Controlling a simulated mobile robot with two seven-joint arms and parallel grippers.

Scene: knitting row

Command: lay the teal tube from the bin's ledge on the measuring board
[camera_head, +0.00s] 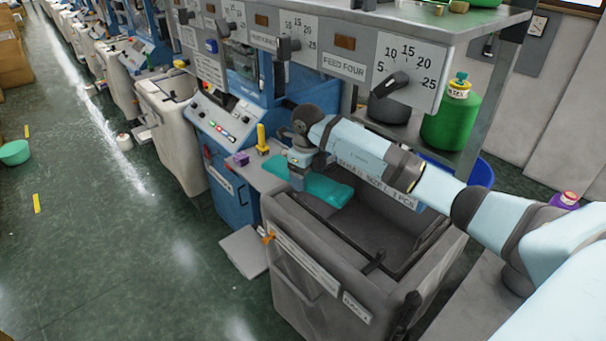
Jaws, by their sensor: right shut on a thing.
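The teal tube (327,189) is a soft, flat-looking piece at the back left of the grey bin (318,290). My right gripper (299,172) comes in from the right and points down, shut on the tube. The tube shows on both sides of the jaws; the fingertips are partly hidden. Whether the tube still touches the bin's ledge, I cannot tell. A pale shelf (256,177) lies just left of the tube, in front of the blue machine. I cannot tell which surface is the measuring board. My left gripper is out of view.
A yellow peg (262,140) and a small purple block (241,158) stand on the shelf. The blue machine's control panel (215,120) is behind it. A green canister (452,119) stands on a rack at right. The aisle floor at left is mostly clear.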

